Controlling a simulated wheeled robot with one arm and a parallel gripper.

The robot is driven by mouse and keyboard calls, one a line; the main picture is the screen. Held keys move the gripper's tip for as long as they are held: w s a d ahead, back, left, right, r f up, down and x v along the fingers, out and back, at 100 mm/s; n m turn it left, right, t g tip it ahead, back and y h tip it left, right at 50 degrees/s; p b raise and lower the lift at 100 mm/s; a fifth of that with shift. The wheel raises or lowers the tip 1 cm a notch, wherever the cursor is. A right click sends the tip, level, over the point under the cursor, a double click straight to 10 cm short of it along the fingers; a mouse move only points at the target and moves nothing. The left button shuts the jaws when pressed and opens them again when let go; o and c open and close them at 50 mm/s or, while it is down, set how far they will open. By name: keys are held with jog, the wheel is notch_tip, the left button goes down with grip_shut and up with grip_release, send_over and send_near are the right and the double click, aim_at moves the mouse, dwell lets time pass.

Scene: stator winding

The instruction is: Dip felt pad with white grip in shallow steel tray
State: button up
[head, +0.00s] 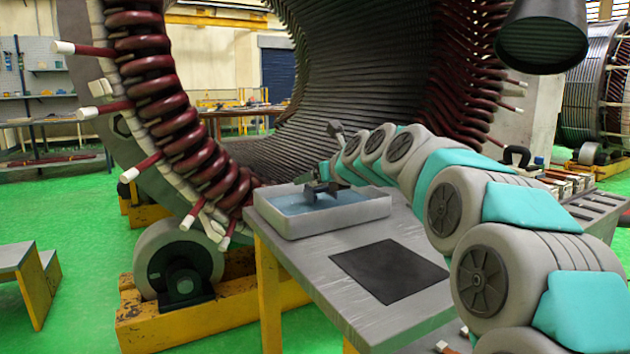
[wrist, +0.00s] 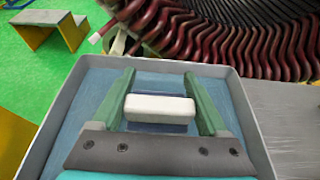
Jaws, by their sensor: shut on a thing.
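The shallow steel tray (head: 345,217) stands on the near table and holds bluish liquid. Its rim also shows in the wrist view (wrist: 245,110). My gripper (head: 321,190) points down into the tray, low over the liquid. In the wrist view its two green fingers (wrist: 159,76) are shut on the white grip (wrist: 160,107), one at each end. The dark blue felt pad (wrist: 158,127) shows as a strip below the grip, inside the tray outline. Whether its underside touches the liquid or the tray floor is hidden.
A dark flat mat (head: 390,270) lies on the grey table (head: 345,300) in front of the tray. The large stator (head: 180,140) with dark red coils rises close behind the tray. A dark cone-shaped lamp (head: 542,38) hangs at the upper right. A small step (head: 30,280) stands at the left.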

notch_tip(320, 180, up, 9)
jog(key=shift+f, duration=0.2)
dwell(0.6)
jog(key=shift+d, duration=0.15)
